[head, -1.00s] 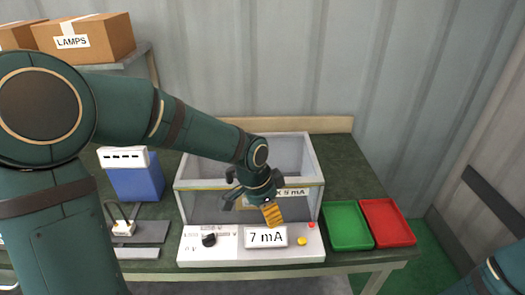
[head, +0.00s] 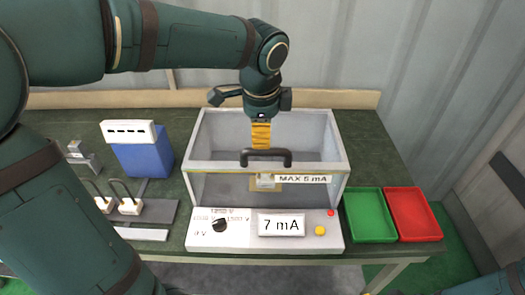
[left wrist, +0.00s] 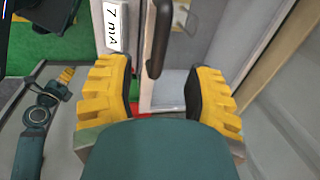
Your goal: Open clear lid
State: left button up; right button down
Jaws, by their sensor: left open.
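The grey-walled box (head: 197,170) stands on the table, its clear lid looking shut over the top. The lid's black handle (head: 266,154) is at the front top edge and also shows in the left wrist view (left wrist: 158,45). My left gripper (head: 261,135) points down over the box, just behind the handle in the head view. In the left wrist view its yellow fingers (left wrist: 158,85) are spread apart and empty, with the handle ahead between them. My right gripper (left wrist: 66,75) shows small at the left of that view; its jaws are unclear.
The front panel (head: 205,240) carries a black knob, a "7 mA" display and a yellow button. A green tray (head: 370,235) and a red tray (head: 415,235) stand to the right. A blue box (head: 142,158) and connectors (head: 130,206) are at the left. A wall stands behind.

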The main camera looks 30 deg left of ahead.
pick_arm(q)
jog(key=f, duration=0.2)
jog(key=w+f+b, duration=0.1)
jog(key=f, duration=0.5)
jog(key=shift+w+a, duration=0.2)
jog(key=shift+a, duration=0.2)
grip_shut()
